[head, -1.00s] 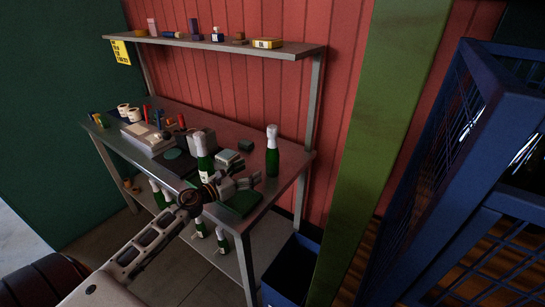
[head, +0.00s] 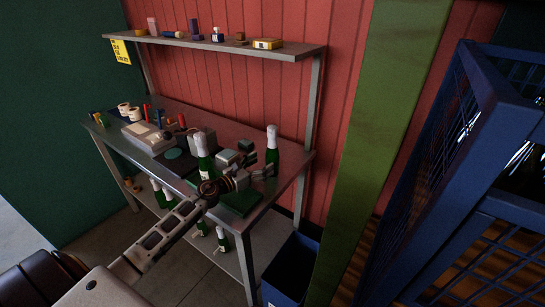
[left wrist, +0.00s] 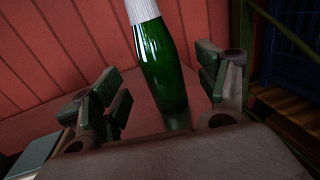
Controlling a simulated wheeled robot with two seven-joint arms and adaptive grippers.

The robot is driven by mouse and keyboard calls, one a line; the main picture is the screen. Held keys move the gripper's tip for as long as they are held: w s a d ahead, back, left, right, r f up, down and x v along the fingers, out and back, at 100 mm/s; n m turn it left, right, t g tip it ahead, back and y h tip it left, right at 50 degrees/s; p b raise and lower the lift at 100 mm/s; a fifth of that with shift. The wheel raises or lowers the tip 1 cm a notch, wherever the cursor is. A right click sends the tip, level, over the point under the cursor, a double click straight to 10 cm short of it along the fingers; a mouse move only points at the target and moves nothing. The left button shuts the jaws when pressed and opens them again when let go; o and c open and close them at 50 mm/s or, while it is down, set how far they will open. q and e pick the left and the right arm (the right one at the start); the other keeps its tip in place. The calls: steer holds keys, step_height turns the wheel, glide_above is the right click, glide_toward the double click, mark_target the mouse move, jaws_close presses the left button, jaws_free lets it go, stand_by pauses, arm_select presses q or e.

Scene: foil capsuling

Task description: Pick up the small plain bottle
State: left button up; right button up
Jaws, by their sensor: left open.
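The small plain bottle (head: 272,155) is green with a white top and shows no label. It stands upright near the right end of the metal bench (head: 287,183). In the left wrist view, the bottle (left wrist: 163,75) rises between the two spread fingers of the gripper (left wrist: 166,92), with gaps on both sides. A second green bottle (head: 203,160), with a label, stands left of my gripper. My right gripper is not in view.
A dark green pad (head: 240,203) lies at the bench's front right. Boxes and tape rolls (head: 130,112) fill the left. An upper shelf (head: 215,43) holds small items. More bottles (head: 222,240) are on the lower shelf. A blue cage (head: 420,200) stands at right.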

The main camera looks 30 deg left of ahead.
mark_target(267, 161)
arm_select(q)
steer(key=shift+w, duration=0.15)
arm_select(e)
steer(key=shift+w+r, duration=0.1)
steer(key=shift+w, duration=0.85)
arm_select(q)
steer(key=shift+w+d+f, duration=0.1)
steer(key=shift+w+d, duration=0.15)
steer(key=shift+w, duration=0.45)
steer(key=shift+p+x, duration=0.4)
steer(key=shift+x, duration=0.75)
steer(key=shift+w+d+f, duration=0.15)
steer(key=shift+w, duration=0.35)
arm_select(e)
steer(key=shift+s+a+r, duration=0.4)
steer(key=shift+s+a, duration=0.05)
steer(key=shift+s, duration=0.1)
arm_select(q)
steer(key=c, duration=1.2)
steer(key=shift+c, duration=1.3)
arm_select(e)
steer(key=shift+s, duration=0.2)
